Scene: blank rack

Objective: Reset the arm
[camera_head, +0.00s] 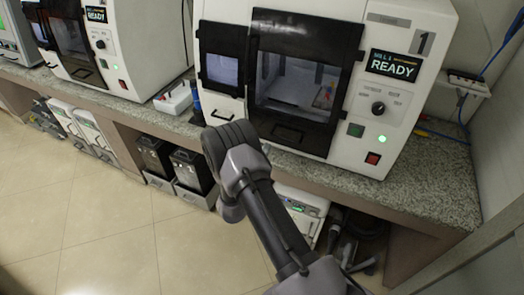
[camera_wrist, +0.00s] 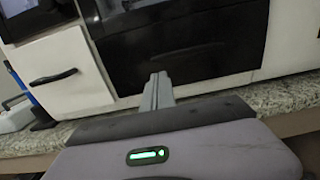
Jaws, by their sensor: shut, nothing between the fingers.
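My arm (camera_head: 262,205) reaches up from the lower part of the head view, with its wrist (camera_head: 232,145) in front of the counter edge below the mill marked 1. In the wrist view my gripper (camera_wrist: 158,78) shows as two grey fingers pressed together with nothing between them. They point toward the dark lower front of the mill and overlap it in the picture; I cannot tell the exact gap. In the head view the fingers are hidden behind the wrist.
The white mill (camera_head: 402,97) stands on the speckled counter (camera_head: 437,183), its display reading READY. Its dark window door (camera_head: 300,80) looks closed. Another mill (camera_head: 133,50) stands to the left. Black bins (camera_head: 190,170) sit below the counter. The tiled floor (camera_head: 90,220) is clear at left.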

